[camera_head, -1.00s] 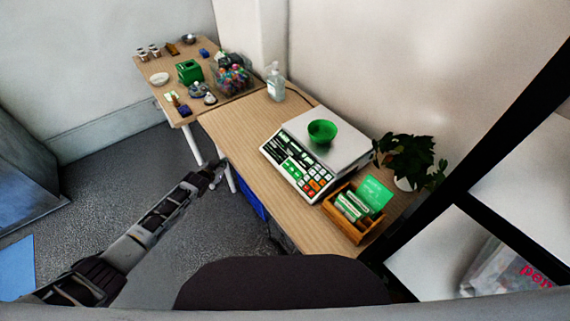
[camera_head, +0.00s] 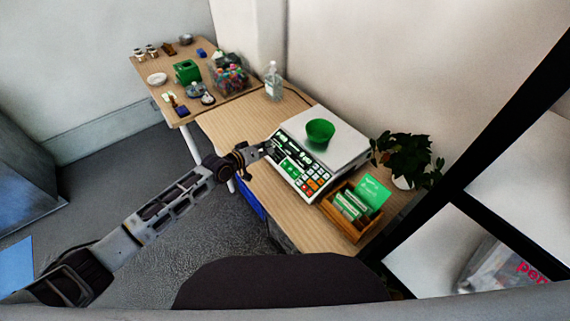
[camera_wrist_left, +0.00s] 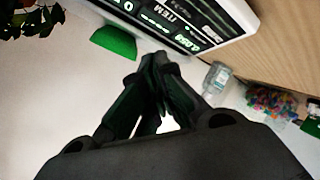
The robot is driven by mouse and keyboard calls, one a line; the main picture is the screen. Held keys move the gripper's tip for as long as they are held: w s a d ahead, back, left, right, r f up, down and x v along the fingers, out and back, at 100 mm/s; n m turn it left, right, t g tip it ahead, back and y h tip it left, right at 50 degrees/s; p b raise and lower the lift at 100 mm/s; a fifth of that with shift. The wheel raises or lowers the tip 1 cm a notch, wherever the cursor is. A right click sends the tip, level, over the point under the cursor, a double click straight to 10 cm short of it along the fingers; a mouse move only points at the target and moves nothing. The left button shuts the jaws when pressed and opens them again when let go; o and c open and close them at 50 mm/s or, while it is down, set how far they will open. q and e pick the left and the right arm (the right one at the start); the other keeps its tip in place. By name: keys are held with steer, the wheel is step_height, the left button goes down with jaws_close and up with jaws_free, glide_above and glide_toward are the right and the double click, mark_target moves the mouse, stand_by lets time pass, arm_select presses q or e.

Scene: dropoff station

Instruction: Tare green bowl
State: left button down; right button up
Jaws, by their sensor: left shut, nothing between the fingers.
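A green bowl (camera_head: 320,132) stands upright on the pan of a white scale (camera_head: 345,140) on the wooden table. The scale's panel (camera_head: 302,170), with display and buttons, faces the table's front edge. My left gripper (camera_head: 267,148) is shut and empty, at the left end of that panel near the display. I cannot tell whether it touches the scale. In the left wrist view the shut fingers (camera_wrist_left: 160,62) point toward the display (camera_wrist_left: 180,20), and the bowl (camera_wrist_left: 113,42) shows in part at upper left. My right gripper is not in view.
A wooden box with green cards (camera_head: 350,212) and a potted plant (camera_head: 405,155) stand right of the scale. A clear bottle (camera_head: 273,82) stands behind left. A side table (camera_head: 165,70) holds a bin of colourful items (camera_head: 230,75). The table's left part is clear.

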mark_target(285, 164)
arm_select(q)
steer(key=shift+s+d+r+n+h, duration=0.15)
steer(key=shift+s+d+r, duration=0.2)
steer(key=shift+d, duration=0.1)
steer(key=shift+s+d+r+n+h, duration=0.2)
steer(key=shift+s+d, duration=0.1)
steer(key=shift+d, duration=0.15)
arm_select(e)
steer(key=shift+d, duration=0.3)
arm_select(q)
steer(key=shift+f, duration=0.2)
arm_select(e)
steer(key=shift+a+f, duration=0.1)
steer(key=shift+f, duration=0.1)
